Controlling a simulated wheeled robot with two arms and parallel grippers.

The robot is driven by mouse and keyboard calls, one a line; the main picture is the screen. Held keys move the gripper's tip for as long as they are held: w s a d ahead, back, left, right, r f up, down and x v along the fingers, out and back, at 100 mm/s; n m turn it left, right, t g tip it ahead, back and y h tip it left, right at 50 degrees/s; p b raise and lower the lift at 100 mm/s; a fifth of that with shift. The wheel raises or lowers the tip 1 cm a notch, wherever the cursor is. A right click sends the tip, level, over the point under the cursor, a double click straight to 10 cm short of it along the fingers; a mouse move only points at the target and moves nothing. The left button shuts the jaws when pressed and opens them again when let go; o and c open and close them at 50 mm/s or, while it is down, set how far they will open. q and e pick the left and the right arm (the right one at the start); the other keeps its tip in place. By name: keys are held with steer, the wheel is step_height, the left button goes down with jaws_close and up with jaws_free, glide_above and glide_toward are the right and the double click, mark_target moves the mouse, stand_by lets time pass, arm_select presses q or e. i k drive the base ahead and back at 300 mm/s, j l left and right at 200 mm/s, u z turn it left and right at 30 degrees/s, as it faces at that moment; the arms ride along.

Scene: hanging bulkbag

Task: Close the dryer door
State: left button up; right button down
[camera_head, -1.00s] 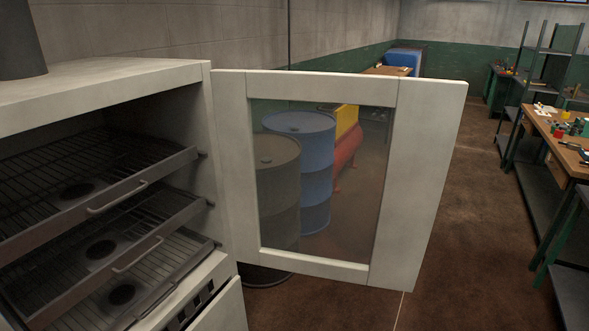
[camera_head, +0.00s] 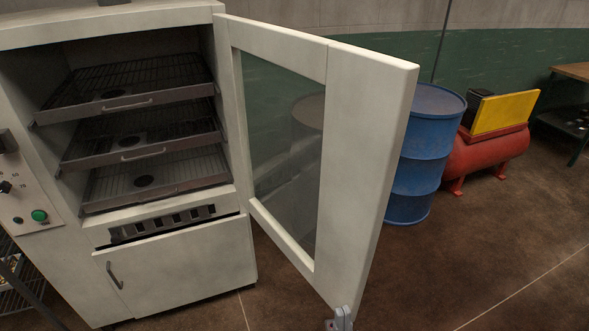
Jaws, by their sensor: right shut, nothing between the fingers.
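The dryer (camera_head: 152,230) is a pale cabinet at the left with several wire racks in its open chamber. Its windowed door (camera_head: 362,150) is hinged on the chamber's right side and stands wide open, swung out toward me. A small grey part of my right gripper (camera_head: 341,319) shows at the bottom edge of the view, by the door's lower free corner. It is shut and empty; whether it touches the door cannot be told. Most of it is cut off by the frame. My left gripper is not in view.
A blue barrel (camera_head: 424,150) and a red tank with a yellow panel (camera_head: 504,115) stand to the right, behind the door. A control panel with a green button (camera_head: 39,216) is on the dryer's left. The brown floor at the lower right is clear.

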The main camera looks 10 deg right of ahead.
mark_target(369, 98)
steer(key=l+u, duration=0.15)
steer(key=l, duration=0.3)
steer(key=l+u, duration=0.2)
steer(key=l, duration=0.25)
steer(key=l+u, duration=0.15)
steer(key=l, duration=0.3)
steer(key=l+u, duration=0.15)
steer(key=l, duration=0.35)
steer(key=l+u, duration=0.2)
steer(key=l, duration=0.25)
steer(key=k+l+u, duration=0.15)
steer(key=l, duration=0.25)
steer(key=k+l+u, duration=0.15)
steer(key=l, duration=0.3)
steer(key=l+u, duration=0.2)
steer(key=l, duration=0.2)
steer(key=k+l+u, duration=0.1)
steer(key=k+l, duration=0.15)
steer(key=l, duration=0.15)
steer(key=k+l, duration=0.25)
steer(key=l+u, duration=0.05)
steer(key=l, duration=0.05)
